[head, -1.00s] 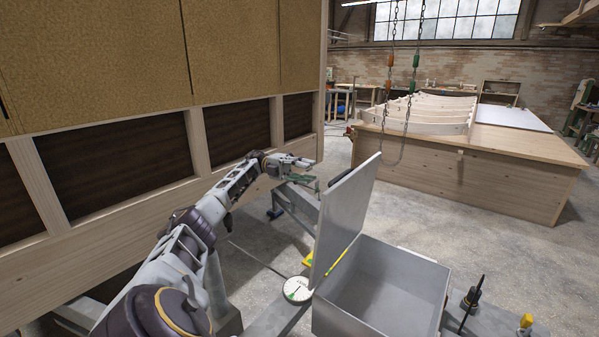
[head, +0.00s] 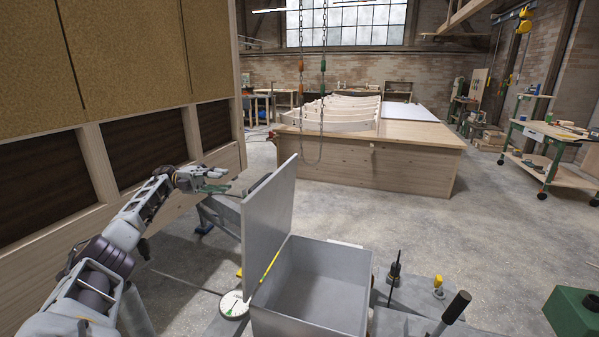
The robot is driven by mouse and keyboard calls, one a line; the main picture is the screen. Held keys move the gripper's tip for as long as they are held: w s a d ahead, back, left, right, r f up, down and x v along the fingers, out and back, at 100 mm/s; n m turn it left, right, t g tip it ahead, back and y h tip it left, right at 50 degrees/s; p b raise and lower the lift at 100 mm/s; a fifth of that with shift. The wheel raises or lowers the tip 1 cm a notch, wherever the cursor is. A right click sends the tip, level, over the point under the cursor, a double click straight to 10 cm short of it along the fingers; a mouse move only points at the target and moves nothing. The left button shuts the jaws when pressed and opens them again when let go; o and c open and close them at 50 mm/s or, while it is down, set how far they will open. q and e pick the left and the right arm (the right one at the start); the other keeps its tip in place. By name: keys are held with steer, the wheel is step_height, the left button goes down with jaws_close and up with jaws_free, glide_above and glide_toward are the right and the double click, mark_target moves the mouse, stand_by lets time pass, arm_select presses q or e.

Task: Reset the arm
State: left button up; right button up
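My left arm (head: 125,230) comes in from the lower left of the head view, stretched forward along the panelled wall. Its gripper (head: 222,180) is raised in front of the wall, behind and left of the upright lid of the grey box. Its fingers look apart, and I see nothing held between them. My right arm and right gripper are not in view.
An open grey metal box (head: 318,290) stands close in front, its lid (head: 268,225) upright. A round white dial (head: 234,305) and several tools lie around it. A wooden workbench (head: 370,165) stands beyond. A green-framed cart (head: 550,160) is at right. Concrete floor between is clear.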

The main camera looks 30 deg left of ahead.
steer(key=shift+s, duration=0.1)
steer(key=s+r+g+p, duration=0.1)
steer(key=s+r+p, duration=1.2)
steer(key=p, duration=0.8)
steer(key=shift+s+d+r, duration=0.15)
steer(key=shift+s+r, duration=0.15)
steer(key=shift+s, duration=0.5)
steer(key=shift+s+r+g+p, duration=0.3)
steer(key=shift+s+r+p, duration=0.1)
steer(key=shift+p, duration=0.1)
